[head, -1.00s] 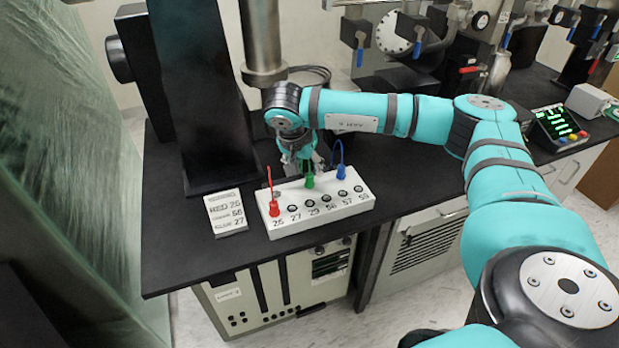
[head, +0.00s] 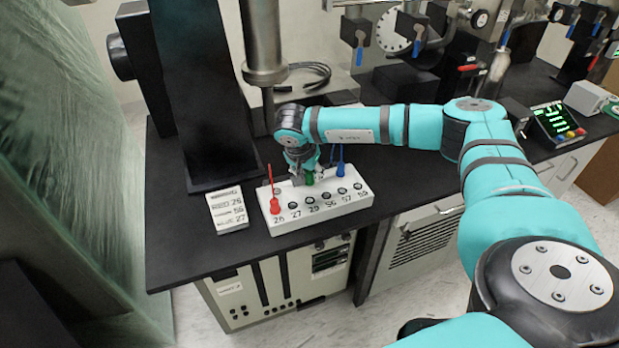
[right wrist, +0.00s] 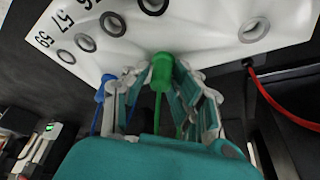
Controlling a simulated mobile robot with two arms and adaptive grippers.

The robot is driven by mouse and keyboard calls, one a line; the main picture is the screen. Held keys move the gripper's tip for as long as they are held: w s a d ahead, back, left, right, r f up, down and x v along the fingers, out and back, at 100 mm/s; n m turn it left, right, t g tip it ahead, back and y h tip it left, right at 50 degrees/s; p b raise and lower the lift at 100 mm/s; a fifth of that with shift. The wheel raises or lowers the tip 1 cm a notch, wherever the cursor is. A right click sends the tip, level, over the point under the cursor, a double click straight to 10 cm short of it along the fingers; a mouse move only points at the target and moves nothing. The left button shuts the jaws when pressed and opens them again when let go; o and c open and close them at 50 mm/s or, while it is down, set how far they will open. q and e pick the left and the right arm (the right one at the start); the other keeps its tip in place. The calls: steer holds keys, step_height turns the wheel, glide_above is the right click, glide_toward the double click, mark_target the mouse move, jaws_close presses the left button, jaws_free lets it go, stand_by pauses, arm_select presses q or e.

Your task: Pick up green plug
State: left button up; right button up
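The green plug (head: 310,178) stands at the back of the white socket block (head: 335,202). My right gripper (head: 308,177) is over the block, pointing down, with one finger on each side of the plug. In the right wrist view the green plug (right wrist: 163,72) sits between the fingertips, which look closed in against it. Its cord runs back between the fingers. The plug's lower end is hidden, so I cannot tell whether it is seated. My left gripper is not in view.
A red plug (head: 275,205) stands at the block's left and a blue plug (head: 340,169) just right of my gripper. A printed label card (head: 228,210) lies left of the block. A dark column (head: 205,100) and a metal pipe (head: 264,45) rise behind.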

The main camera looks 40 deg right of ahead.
jaws_close()
